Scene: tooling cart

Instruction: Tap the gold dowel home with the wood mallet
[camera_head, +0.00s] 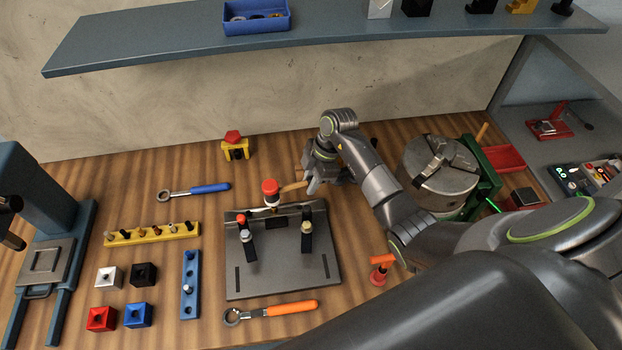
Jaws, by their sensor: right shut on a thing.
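My right gripper (313,181) is shut on the tan handle of the wood mallet (293,187), over the back right of the grey fixture plate (284,275). A head with a red-orange top (270,187) is at the left end of the handle, above the plate's back edge. I cannot tell if the head touches anything below it. The gold dowel cannot be made out for sure; the area under the head is small and partly hidden. My left gripper is not in view.
A yellow peg strip (152,234), a blue strip (190,290) and several small blocks lie left. A blue-handled wrench (195,191) lies behind, an orange-handled one (271,311) in front. A chuck (438,175) stands right. A shelf (150,35) hangs above the back.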

